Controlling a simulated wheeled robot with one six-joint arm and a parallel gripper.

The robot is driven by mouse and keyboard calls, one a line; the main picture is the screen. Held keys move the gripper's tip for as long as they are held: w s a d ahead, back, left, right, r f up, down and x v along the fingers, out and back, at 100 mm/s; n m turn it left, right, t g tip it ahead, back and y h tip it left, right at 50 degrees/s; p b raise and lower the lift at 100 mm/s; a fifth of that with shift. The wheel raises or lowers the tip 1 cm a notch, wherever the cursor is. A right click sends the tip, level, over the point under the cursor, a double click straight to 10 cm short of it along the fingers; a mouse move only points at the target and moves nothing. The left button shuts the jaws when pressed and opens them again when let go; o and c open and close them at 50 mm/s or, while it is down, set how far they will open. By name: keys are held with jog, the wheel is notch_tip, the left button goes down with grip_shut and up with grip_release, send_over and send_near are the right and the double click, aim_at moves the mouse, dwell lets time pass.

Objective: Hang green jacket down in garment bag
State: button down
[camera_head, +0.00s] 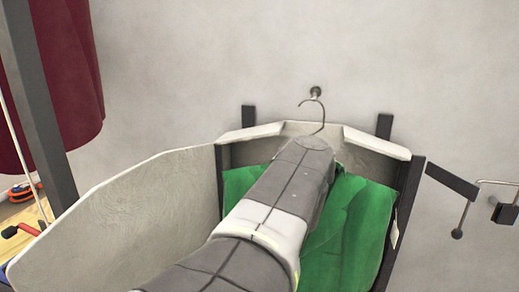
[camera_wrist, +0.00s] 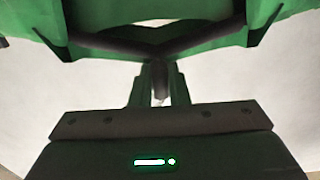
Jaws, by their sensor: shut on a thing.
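The green jacket (camera_head: 350,225) hangs on a dark hanger (camera_wrist: 190,42), in front of or inside the open pale garment bag (camera_head: 115,220). The hanger's metal hook (camera_head: 313,102) rises above my arm, just below a small wall peg (camera_head: 316,91); I cannot tell whether they touch. My gripper (camera_wrist: 159,80) is shut on the hanger's neck in the wrist view. In the head view my arm hides the gripper and the jacket's middle. The jacket's lower end is out of view.
The bag's flap stands open at left; dark posts (camera_head: 402,215) edge its opening. A dark bracket with a metal rod (camera_head: 465,213) is at right. A maroon cloth (camera_head: 62,75) hangs behind a dark post at left. The wall above is bare.

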jog(key=x, duration=0.4)
jog(key=b+x, duration=0.1)
jog(key=x, duration=0.4)
jog(key=f+b+x, duration=0.1)
jog(key=x, duration=0.4)
dwell(0.6)
dwell(0.3)
jog(key=c, duration=1.3)
grip_release()
jog(key=shift+s, duration=0.1)
